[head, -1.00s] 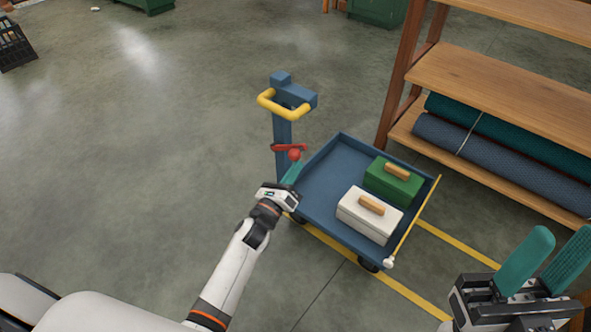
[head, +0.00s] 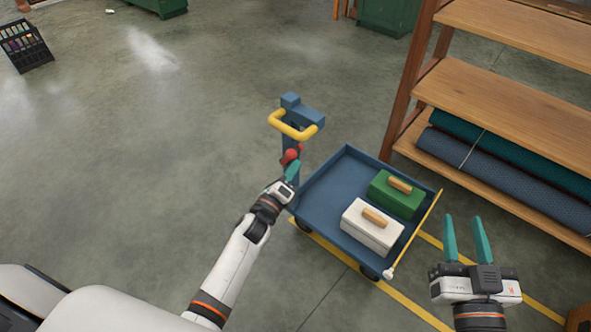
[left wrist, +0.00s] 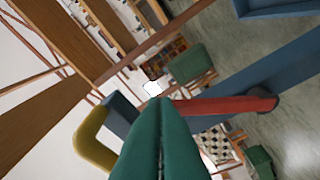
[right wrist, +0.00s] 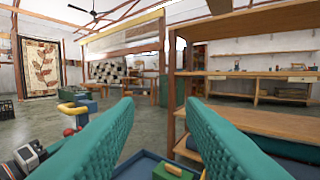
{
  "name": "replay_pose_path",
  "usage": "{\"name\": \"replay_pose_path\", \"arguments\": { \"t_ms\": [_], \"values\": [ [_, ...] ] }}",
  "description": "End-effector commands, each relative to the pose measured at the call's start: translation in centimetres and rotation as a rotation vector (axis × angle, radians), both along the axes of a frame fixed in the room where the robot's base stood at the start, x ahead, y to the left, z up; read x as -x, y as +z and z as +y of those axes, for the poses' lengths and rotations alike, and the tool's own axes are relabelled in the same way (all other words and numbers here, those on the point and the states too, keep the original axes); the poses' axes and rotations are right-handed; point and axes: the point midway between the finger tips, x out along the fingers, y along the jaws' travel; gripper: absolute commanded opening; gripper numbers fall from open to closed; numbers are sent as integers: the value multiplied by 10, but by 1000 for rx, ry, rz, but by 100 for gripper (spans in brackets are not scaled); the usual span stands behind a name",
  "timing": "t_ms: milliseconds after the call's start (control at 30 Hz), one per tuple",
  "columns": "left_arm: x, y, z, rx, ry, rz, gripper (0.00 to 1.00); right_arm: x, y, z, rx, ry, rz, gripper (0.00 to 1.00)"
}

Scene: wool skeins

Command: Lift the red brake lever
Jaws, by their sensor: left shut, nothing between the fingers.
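The red brake lever (head: 289,157) is on the blue post of a cart, below the yellow handle (head: 292,129). In the left wrist view it is a red bar (left wrist: 225,105) running from behind my fingers to the blue post. My left gripper (head: 293,169) is at the lever, its green fingers shut with nothing between them. The fingertips overlap the lever's near end in view; I cannot tell whether they touch it. A red knob (right wrist: 69,131) shows in the right wrist view. My right gripper (head: 463,218) is open and empty, right of the cart.
The blue cart tray (head: 325,185) holds a green box (head: 391,202) and a white box (head: 365,237) with wooden handles. A wooden shelf (head: 500,100) with rolls stands at the right. The floor left of the cart is clear.

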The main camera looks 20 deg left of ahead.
Motion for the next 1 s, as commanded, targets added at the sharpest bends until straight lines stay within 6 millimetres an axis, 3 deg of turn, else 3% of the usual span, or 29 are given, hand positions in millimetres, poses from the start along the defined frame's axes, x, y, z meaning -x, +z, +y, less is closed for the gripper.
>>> {"name": "replay_pose_path", "arguments": {
  "t_ms": [433, 867, 1000],
  "values": [
    [-2, 5, 5, -1, 1, -3, 0, 0, -18, -3, 31, -7, 116, 36],
    [-3, 5, 6, -2, 1, -6, 0, 0, -18, -3, 27, -6, 107, 36],
    [-4, 0, 7, -2, 1, -5, 0, 0, -2, 0, 0, 0, 1, 36]
  ]
}}
